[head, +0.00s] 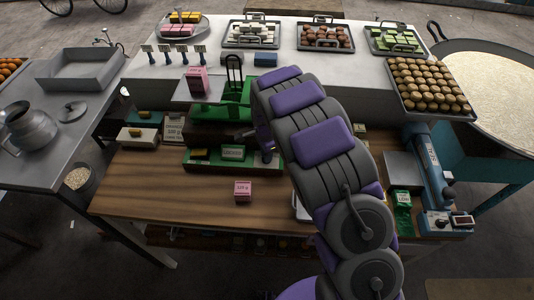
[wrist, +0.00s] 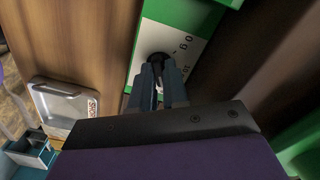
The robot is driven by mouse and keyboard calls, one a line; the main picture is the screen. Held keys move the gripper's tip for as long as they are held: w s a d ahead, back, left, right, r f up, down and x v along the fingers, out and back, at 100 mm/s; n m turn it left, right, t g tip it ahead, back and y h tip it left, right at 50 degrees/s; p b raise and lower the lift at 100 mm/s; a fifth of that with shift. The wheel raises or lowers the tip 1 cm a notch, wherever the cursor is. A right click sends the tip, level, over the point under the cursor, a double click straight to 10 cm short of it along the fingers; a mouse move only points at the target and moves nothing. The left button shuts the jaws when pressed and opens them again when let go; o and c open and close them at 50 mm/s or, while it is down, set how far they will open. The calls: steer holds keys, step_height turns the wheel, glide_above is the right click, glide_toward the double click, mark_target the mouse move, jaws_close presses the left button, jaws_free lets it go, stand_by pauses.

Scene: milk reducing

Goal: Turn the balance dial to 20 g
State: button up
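The green balance (head: 232,112) stands on the wooden bench, left of my arm, with a pink box (head: 197,80) on its left pan. In the wrist view its white dial plate (wrist: 183,37) with dark numerals sits on a green body. The dark round dial knob (wrist: 157,59) is right at my fingertips. My gripper (wrist: 158,78) has its two fingers close together, one on either side of the knob's near part; whether they grip it is unclear. In the head view my gripper (head: 268,152) is largely hidden by my arm. The dial's setting is not readable.
A pink 120 g block (head: 243,191) lies on the bench front. A blue scale (head: 434,175) and green packet (head: 402,205) stand to the right. Trays of sweets (head: 430,87) line the white shelf behind. The bench's front left (head: 150,190) is clear.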

steer(key=o, duration=0.4)
steer(key=shift+a, duration=0.25)
steer(key=shift+o, duration=0.2)
steer(key=shift+d, duration=0.1)
steer(key=shift+r, duration=0.3)
step_height(320, 180, up, 17)
steer(key=shift+f+p, duration=0.15)
steer(key=shift+p, duration=0.3)
